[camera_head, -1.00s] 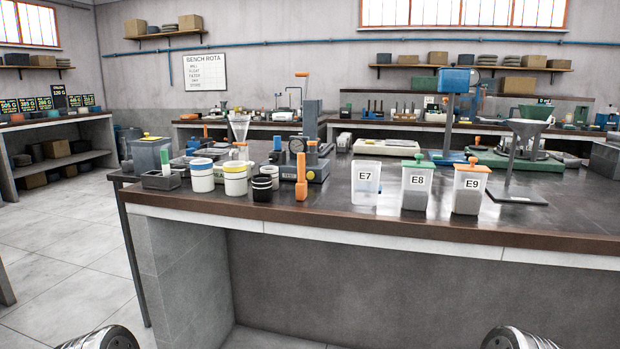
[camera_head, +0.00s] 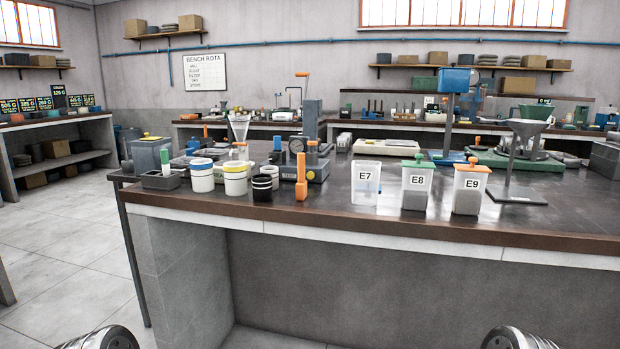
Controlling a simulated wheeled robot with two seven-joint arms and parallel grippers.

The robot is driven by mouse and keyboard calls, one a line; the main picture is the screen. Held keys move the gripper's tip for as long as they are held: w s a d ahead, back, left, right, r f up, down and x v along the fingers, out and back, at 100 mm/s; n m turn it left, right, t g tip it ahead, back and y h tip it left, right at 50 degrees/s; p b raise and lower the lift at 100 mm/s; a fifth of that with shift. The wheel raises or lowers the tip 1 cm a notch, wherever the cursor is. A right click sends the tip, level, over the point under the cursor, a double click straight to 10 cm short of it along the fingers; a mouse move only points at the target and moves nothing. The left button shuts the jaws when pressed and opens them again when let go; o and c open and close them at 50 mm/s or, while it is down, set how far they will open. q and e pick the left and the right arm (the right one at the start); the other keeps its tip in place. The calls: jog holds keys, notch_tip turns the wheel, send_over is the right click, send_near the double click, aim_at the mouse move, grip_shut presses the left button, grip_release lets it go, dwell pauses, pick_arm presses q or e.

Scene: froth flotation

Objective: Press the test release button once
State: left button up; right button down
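I cannot make out a button marked test release in the head view. A grey device with a round dial gauge (camera_head: 296,145) and an orange knob stands on the near bench (camera_head: 330,205), left of its middle. An upright orange-handled tool (camera_head: 301,178) stands in front of it and hides part of it. Neither of my grippers is in view. Only rounded metal parts of my own arms show at the bottom edge, low and in front of the bench.
White tubs with blue (camera_head: 202,176) and yellow (camera_head: 236,180) bands and a black cup (camera_head: 262,188) stand left of the orange tool. Clear boxes E7 (camera_head: 365,192), E8 (camera_head: 415,196) and E9 (camera_head: 467,198) line the front edge. A funnel stand (camera_head: 515,190) is at right.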

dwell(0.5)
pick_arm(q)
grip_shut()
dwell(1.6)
